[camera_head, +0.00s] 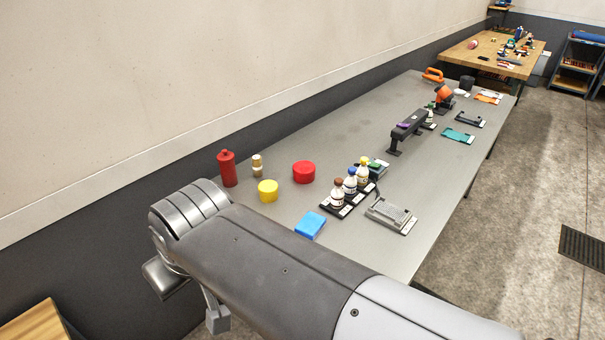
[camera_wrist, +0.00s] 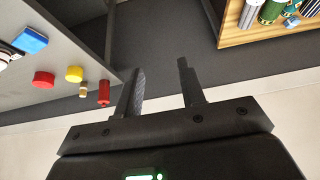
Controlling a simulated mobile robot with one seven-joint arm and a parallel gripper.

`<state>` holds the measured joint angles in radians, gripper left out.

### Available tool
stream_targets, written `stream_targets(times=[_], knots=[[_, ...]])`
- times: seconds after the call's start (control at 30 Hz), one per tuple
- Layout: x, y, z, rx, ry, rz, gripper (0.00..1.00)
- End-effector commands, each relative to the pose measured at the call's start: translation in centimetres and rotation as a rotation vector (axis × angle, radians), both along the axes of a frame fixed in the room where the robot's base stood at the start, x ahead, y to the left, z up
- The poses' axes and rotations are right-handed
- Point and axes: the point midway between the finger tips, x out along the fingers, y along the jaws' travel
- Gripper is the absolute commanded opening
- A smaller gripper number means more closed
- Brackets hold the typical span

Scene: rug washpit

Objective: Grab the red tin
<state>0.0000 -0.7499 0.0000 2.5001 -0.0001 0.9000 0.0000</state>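A short round red tin (camera_head: 304,172) stands on the grey table, right of a yellow tin (camera_head: 268,190). It also shows at the left of the wrist view (camera_wrist: 43,79). A taller red bottle-shaped container (camera_head: 227,168) with a narrow top stands near the wall side; it shows in the wrist view (camera_wrist: 104,92), left of my fingers. My gripper (camera_wrist: 160,68) is open and empty, its two fingers apart over the dark gap off the table's end. It touches none of these things. In the head view my arm hides the near part of the table.
A small wooden figure (camera_head: 257,166) stands between the red container and red tin. A blue block (camera_head: 310,225), a rack of bottles (camera_head: 344,206) and a grey device (camera_head: 391,215) sit nearby. The wall borders the grey table (camera_head: 345,130). A wooden surface (camera_wrist: 235,35) holds several items.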

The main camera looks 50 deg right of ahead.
Motion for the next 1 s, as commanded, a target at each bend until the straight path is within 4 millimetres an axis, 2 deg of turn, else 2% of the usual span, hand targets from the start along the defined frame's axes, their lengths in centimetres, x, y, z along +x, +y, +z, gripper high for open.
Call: stream_targets(times=[0.4,1.0], knots=[[0.0,0.0,0.0,0.0,0.0,0.0,0.37],[0.0,0.0,0.0,0.0,0.0,0.0,0.86]])
